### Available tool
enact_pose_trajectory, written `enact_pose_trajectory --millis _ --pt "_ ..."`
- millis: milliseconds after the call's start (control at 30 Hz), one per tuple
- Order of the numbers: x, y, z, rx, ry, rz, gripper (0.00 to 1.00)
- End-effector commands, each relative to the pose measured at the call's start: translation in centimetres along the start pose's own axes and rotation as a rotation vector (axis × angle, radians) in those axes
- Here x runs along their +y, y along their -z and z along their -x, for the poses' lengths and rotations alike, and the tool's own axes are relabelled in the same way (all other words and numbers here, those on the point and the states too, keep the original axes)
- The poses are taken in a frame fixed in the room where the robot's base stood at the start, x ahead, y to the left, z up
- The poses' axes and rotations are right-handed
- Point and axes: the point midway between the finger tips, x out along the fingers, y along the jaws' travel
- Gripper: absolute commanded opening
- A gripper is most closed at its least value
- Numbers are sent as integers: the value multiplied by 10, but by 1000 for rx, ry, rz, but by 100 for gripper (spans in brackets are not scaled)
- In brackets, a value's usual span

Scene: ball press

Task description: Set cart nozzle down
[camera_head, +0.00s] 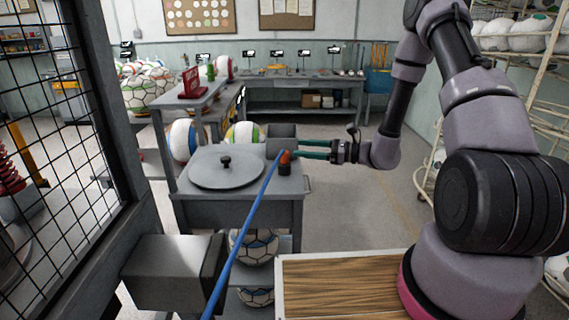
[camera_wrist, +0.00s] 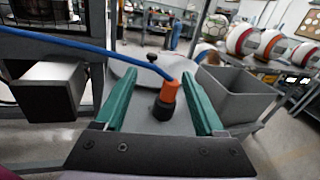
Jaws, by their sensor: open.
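The cart nozzle (camera_head: 285,162) has an orange upper part and a dark base, and stands upright on the grey cart top (camera_head: 237,207) near its right edge. A blue hose runs from it toward the lower left. In the wrist view the nozzle (camera_wrist: 167,100) stands between the two green fingers, with a visible gap on each side. My gripper (camera_head: 300,150) is open around the nozzle and reaches in from the right; in the wrist view its fingers (camera_wrist: 160,98) point forward over the cart top.
A round lid with a black knob (camera_head: 226,170) lies on the cart left of the nozzle. An open grey bin (camera_wrist: 238,95) sits beside my gripper. The blue hose (camera_head: 245,225) crosses in front of the cart. A wire mesh panel (camera_head: 70,110) stands at left.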

Motion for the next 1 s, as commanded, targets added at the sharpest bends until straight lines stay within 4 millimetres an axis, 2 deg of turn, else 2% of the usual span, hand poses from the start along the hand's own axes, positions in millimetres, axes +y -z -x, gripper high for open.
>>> enact_pose_trajectory --millis 33,100,233,533,767,1000 --pt "-3 16 1 -9 39 -38 71" --pt "-8 30 1 -19 83 -69 71" --pt "-12 44 0 -27 126 -98 71" --pt "-18 44 -42 -27 129 -99 71" --pt "-20 43 -60 -27 130 -99 71" --pt "-25 42 -95 -27 128 -99 71"
